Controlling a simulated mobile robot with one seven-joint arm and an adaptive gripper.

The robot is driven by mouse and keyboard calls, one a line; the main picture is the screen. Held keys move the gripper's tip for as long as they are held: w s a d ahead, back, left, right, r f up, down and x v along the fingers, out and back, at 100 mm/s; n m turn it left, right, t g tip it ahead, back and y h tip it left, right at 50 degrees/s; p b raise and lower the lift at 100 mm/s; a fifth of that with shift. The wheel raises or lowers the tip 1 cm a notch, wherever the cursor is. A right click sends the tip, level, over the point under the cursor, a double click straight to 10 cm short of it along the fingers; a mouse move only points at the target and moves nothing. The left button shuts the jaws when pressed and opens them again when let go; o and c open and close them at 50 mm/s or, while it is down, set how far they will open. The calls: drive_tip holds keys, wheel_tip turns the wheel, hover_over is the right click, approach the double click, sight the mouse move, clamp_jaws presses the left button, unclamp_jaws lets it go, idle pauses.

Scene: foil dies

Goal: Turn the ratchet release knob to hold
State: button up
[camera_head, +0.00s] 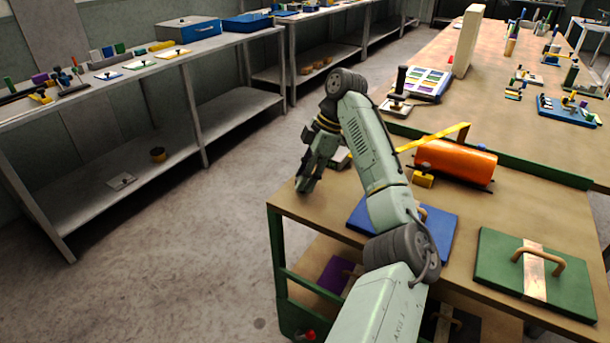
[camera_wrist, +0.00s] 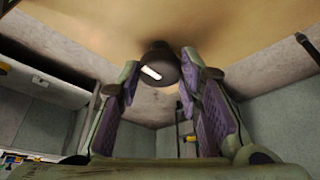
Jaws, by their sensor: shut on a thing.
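A dark round knob (camera_wrist: 163,62) with a white mark shows in the wrist view, against a tan surface. My gripper (camera_wrist: 160,75) has its purple-padded fingers on both sides of it and is shut on it. In the head view my gripper (camera_head: 304,184) points down at the near left corner of the tan bench top (camera_head: 310,208). The knob is hidden there behind my gripper. I cannot read any hold or release marking, so the setting that the white mark points to cannot be told.
An orange roll (camera_head: 455,162) with a yellow bar (camera_head: 436,137) lies behind my arm. A blue board (camera_head: 437,228) lies partly under my arm, and a green board (camera_head: 501,262) with a handle is at right. Open floor (camera_head: 180,235) is left of the bench.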

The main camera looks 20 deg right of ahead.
drive_tip(key=o, duration=1.1)
drive_tip(key=v, duration=1.2)
